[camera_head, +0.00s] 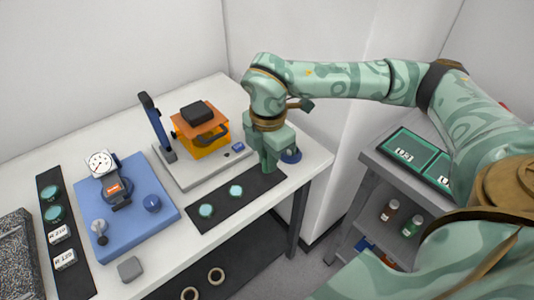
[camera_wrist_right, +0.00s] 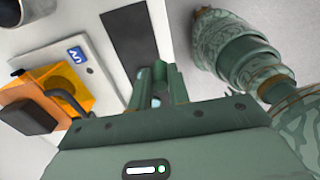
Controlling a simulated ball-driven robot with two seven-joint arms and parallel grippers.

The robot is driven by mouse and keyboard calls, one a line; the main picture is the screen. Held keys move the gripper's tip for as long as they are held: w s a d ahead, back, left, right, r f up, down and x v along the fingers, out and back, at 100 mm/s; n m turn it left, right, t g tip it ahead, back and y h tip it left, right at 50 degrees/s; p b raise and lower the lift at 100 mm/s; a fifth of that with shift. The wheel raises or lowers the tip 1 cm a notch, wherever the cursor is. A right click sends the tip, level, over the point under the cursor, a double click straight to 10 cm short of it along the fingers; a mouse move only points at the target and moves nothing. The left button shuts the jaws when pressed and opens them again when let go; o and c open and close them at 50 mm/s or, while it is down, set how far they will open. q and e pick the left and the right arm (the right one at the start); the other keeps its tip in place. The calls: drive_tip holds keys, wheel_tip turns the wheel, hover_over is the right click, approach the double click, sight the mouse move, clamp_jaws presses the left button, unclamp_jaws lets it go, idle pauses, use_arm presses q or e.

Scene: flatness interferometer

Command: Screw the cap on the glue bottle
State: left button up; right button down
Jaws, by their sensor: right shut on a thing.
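My right gripper (camera_head: 268,165) points down at the right end of the white table, by the end of a dark mat. It also shows in the wrist view (camera_wrist_right: 161,78). Its fingers are shut on a small pale thing (camera_wrist_right: 156,102), mostly hidden between them; I cannot tell if it is the cap. A brown bottle (camera_head: 390,210) and a green bottle (camera_head: 412,226) stand on the side cart's lower shelf; I cannot tell whether either is the glue bottle. My left gripper is not in view.
The dark mat (camera_head: 222,214) holds two teal discs. Left of the gripper stands an orange device (camera_head: 209,143) on a grey base (camera_head: 190,178). A blue plate (camera_head: 150,226) carries a dial gauge (camera_head: 101,163). A side cart (camera_head: 372,157) stands to the right.

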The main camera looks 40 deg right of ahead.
drive_tip(key=s+a+r, duration=0.3)
drive_tip(key=s, duration=0.3)
drive_tip(key=shift+s+a, duration=0.35)
drive_tip(key=shift+s, duration=0.05)
